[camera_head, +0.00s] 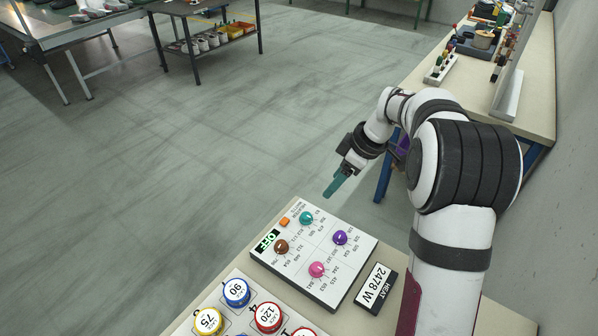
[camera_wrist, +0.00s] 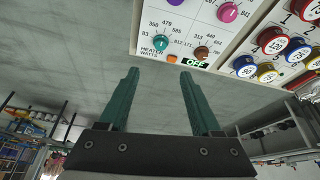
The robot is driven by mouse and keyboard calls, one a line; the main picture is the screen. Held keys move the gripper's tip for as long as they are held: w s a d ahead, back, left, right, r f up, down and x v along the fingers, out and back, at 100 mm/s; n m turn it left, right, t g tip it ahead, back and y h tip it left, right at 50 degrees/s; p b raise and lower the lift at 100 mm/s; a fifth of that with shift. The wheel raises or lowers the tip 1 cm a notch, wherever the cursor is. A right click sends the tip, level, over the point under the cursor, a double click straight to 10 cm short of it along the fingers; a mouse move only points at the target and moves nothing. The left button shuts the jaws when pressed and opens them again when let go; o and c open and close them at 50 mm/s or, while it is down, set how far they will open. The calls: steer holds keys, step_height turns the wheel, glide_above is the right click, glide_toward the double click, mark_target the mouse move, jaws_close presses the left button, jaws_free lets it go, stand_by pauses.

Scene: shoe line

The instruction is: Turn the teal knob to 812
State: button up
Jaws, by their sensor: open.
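The teal knob (camera_head: 306,218) sits at the top corner of a white control panel (camera_head: 345,262). It also shows in the wrist view (camera_wrist: 157,43), with small numbers around it, 812 among them at its right. Its pointer is too small to read. My gripper (camera_head: 331,190) has teal fingers and hangs above and beyond the panel's far edge, apart from the knob. In the wrist view the fingers (camera_wrist: 160,74) are spread with nothing between them, and the knob lies just past their tips.
Purple (camera_head: 340,237), pink (camera_head: 317,269) and brown (camera_head: 281,246) knobs share the panel. An orange button (camera_head: 284,221) and a green OFF display (camera_head: 266,242) line its left edge. Several numbered round caps (camera_head: 237,291) stand in front.

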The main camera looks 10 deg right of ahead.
mark_target(307, 216)
steer(key=x, duration=1.5)
steer(key=shift+f, duration=0.25)
steer(key=shift+c, duration=0.2)
jaws_close()
